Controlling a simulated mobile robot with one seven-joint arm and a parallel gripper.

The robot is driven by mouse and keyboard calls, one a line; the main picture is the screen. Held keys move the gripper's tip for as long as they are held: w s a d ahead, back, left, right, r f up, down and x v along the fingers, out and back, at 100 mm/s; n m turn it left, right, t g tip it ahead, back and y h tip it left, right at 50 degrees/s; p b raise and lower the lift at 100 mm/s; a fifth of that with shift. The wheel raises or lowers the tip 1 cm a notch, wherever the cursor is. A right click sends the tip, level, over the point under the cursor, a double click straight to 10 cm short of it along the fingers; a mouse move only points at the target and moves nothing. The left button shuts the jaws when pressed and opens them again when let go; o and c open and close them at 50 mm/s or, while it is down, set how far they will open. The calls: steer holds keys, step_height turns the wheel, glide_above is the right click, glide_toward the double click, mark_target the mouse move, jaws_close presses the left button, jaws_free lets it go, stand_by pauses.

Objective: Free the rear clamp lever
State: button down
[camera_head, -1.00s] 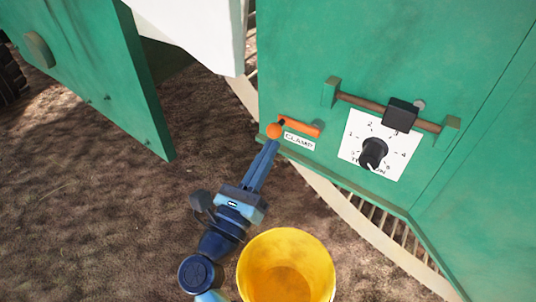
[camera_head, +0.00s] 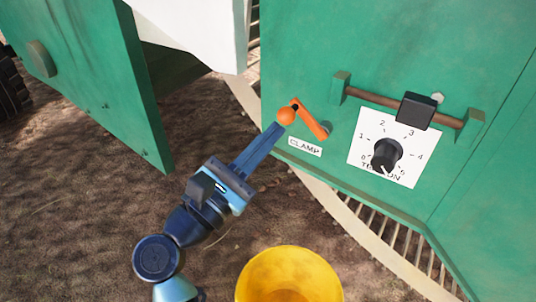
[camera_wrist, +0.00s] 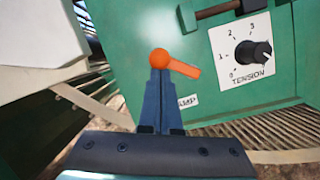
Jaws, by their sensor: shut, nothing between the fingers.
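The orange clamp lever (camera_head: 310,120) is on the green panel above the white "CLAMP" label (camera_head: 305,146). Its round knob (camera_head: 286,116) is at the upper left end, and the bar slopes down to the right to its pivot. My gripper (camera_head: 280,128) is shut and empty, with its tips right at the underside of the knob. In the wrist view the fingers (camera_wrist: 159,80) are together, and the knob (camera_wrist: 159,58) shows just past their tips. I cannot tell for certain whether they touch. The lever bar (camera_wrist: 184,69) extends right of the knob there.
A tension dial (camera_head: 387,154) sits on a white scale right of the lever. Above it, a black block (camera_head: 416,110) rides on a horizontal rod. A yellow bucket (camera_head: 290,268) stands below. A green panel (camera_head: 95,85) stands at the left over bare soil.

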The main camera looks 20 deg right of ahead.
steer(key=m, duration=0.1)
steer(key=r+m+g+b, duration=0.1)
steer(key=m, duration=0.1)
steer(key=m+g+b, duration=0.1)
steer(key=m, duration=0.1)
steer(key=shift+s+d+r, duration=0.3)
steer(key=shift+s+r, duration=0.05)
steer(key=shift+r, duration=0.05)
steer(key=shift+r+m, duration=0.1)
steer(key=shift+m, duration=0.2)
steer(key=shift+s+d+r, duration=0.1)
steer(key=shift+s+r, duration=0.05)
steer(key=shift+r, duration=0.05)
steer(key=shift+r, duration=0.1)
steer(key=shift+b, duration=0.3)
